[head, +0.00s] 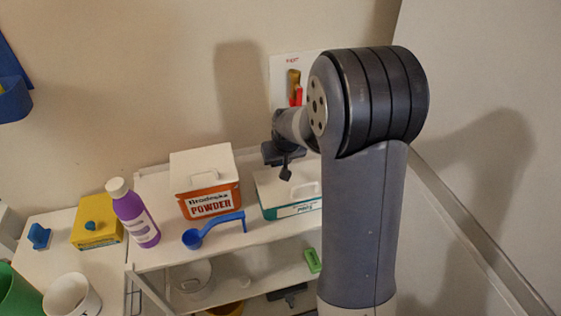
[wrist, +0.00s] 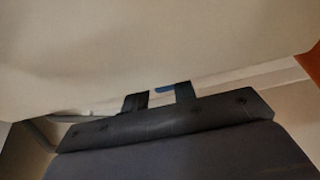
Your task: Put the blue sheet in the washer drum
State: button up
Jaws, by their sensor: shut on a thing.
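My gripper (head: 285,163) is at the end of the reaching arm, just above the white lid of a teal box on the shelf. In the wrist view its two dark fingers (wrist: 160,98) stand a little apart, with a pale strip and a small blue piece (wrist: 165,89) showing between them. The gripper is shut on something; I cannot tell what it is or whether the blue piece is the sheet. No blue sheet can be made out in the head view. No washer drum is in view. A large pale surface fills the upper wrist view.
The shelf (head: 165,258) holds an orange powder box (head: 208,203), a teal box (head: 268,208), a blue scoop (head: 215,229) and a purple bottle (head: 137,218). A yellow box (head: 97,236) and white cup (head: 70,296) stand left. The wall is close behind.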

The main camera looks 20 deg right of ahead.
jog(key=o, duration=0.9)
jog(key=shift+f, duration=0.1)
jog(key=shift+r, duration=0.3)
jog(key=v, duration=1.1)
jog(key=shift+o, duration=0.6)
jog(key=shift+s+r, duration=0.1)
jog(key=shift+r, duration=0.15)
jog(key=f+b, duration=0.1)
jog(key=b, duration=0.1)
jog(key=shift+f+b, duration=0.1)
jog(key=shift+b, duration=0.3)
jog(key=shift+x, duration=5.2)
